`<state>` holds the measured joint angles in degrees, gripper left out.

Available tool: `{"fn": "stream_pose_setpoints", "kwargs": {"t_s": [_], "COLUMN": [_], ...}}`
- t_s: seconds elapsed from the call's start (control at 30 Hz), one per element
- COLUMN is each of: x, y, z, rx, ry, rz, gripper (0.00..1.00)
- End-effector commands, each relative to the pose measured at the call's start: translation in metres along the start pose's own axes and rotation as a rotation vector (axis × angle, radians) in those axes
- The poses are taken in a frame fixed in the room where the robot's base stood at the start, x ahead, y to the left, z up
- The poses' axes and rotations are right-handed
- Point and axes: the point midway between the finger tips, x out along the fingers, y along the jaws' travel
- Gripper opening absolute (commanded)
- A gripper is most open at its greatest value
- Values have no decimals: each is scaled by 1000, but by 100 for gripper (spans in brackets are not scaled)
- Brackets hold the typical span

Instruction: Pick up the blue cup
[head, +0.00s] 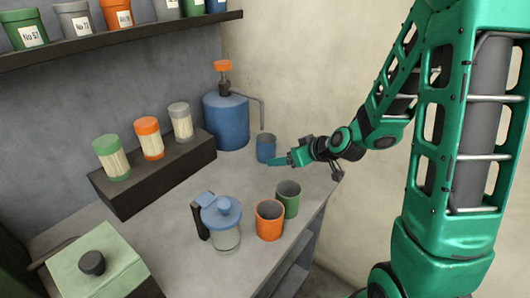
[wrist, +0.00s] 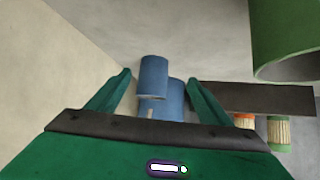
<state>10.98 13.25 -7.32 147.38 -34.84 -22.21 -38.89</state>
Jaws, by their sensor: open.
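The blue cup (head: 266,146) stands upright on the grey counter near the wall, in front of and to the right of the blue pump dispenser. My gripper (head: 281,161) is low beside it on its right, with a finger overlapping the cup's lower edge in the head view. The wrist view appears upside down. There the cup (wrist: 153,74) shows between my two open fingers, a little beyond the fingertips. No hold on it is visible. The far finger is mostly hidden in the head view.
The blue dispenser (head: 226,122) stands just behind the cup. A green cup (head: 288,200), an orange cup (head: 269,220) and a blue-lidded pitcher (head: 225,228) stand nearer the front. A dark rack (head: 166,182) holds jars at left. The counter between is clear.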

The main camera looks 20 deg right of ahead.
Motion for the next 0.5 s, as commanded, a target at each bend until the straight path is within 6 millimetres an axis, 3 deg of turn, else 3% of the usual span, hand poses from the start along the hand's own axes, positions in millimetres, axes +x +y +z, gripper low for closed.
{"fn": "stream_pose_setpoints", "kwargs": {"t_s": [0.03, 0.2, 0.5], "x": [13, 37, 55], "y": [-3, -2, 4], "z": [-3, -21, -33], "rx": [1, 6, 19], "ry": [42, 187, 271], "rz": [-1, 36, 81], "gripper": [73, 73, 73]}}
